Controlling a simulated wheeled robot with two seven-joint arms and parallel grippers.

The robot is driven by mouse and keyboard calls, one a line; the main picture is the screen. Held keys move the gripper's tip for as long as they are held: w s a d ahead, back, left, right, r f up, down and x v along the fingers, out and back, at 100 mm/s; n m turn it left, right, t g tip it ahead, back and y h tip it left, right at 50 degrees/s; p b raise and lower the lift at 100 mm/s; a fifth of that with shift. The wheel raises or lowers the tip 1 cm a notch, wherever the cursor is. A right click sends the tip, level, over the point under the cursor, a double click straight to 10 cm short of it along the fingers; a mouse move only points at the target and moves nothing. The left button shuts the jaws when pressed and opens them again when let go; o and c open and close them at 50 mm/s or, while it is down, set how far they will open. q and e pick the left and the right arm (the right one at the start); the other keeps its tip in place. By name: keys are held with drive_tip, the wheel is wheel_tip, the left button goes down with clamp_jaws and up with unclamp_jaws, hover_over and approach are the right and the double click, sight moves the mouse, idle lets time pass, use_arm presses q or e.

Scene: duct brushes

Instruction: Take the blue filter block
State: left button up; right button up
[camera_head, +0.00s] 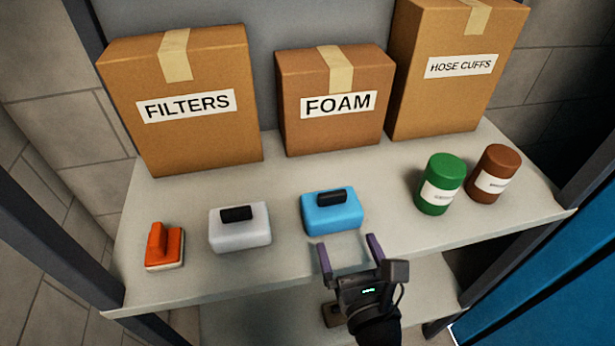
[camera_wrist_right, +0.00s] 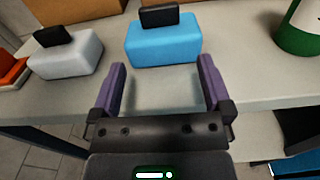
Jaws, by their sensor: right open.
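The blue filter block (camera_head: 331,213) sits on the shelf, a rounded box with a black handle on top. It also shows in the right wrist view (camera_wrist_right: 163,45), just beyond the fingertips. My right gripper (camera_head: 349,247) is open and empty at the shelf's front edge, in front of the blue block and apart from it. In the right wrist view its purple fingers (camera_wrist_right: 161,75) stand to either side of the space before the block. My left gripper is not in view.
A white block (camera_head: 240,230) with a black handle and an orange hand tool (camera_head: 164,248) lie to the left. Green (camera_head: 440,185) and brown (camera_head: 494,174) canisters stand right. Boxes labelled FILTERS (camera_head: 185,140), FOAM (camera_head: 335,125) and HOSE CUFFS (camera_head: 450,100) line the back. Posts flank the shelf.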

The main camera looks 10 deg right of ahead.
sight(334, 198)
drive_tip(key=w, duration=0.3)
drive_tip(key=w+r+p, duration=0.1)
drive_tip(key=w, duration=0.6)
drive_tip(key=shift+a+r+p, duration=0.1)
drive_tip(key=shift+r+p, duration=0.2)
drive_tip(key=shift+r, duration=0.05)
drive_tip(key=c, duration=1.2)
